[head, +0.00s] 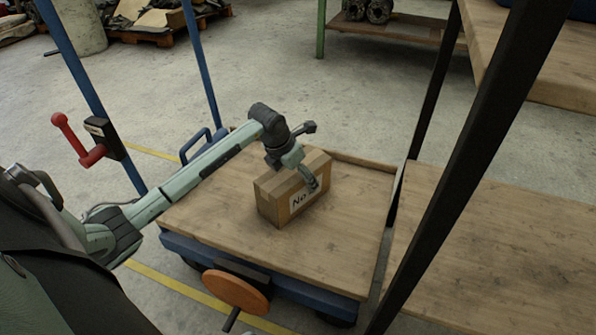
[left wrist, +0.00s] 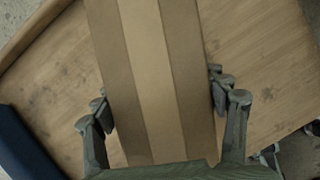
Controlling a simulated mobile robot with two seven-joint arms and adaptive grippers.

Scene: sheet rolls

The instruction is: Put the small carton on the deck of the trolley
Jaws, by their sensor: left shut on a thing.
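The small carton (head: 275,200) is a brown cardboard box with a white label reading "No". In the head view it is upright at the middle of the trolley's wooden deck (head: 320,245). I cannot tell whether its bottom touches the deck or is just above it. My left gripper (head: 306,180) is over the carton, shut on its two sides. In the left wrist view the carton's taped top (left wrist: 150,70) lies between the two fingers (left wrist: 165,105), with the deck (left wrist: 50,75) below. My right gripper is not in view.
A black post (head: 470,170) and a wooden shelf (head: 500,250) are close on the right. An orange disc (head: 235,291) is at the trolley's near edge. Deck around the carton is clear.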

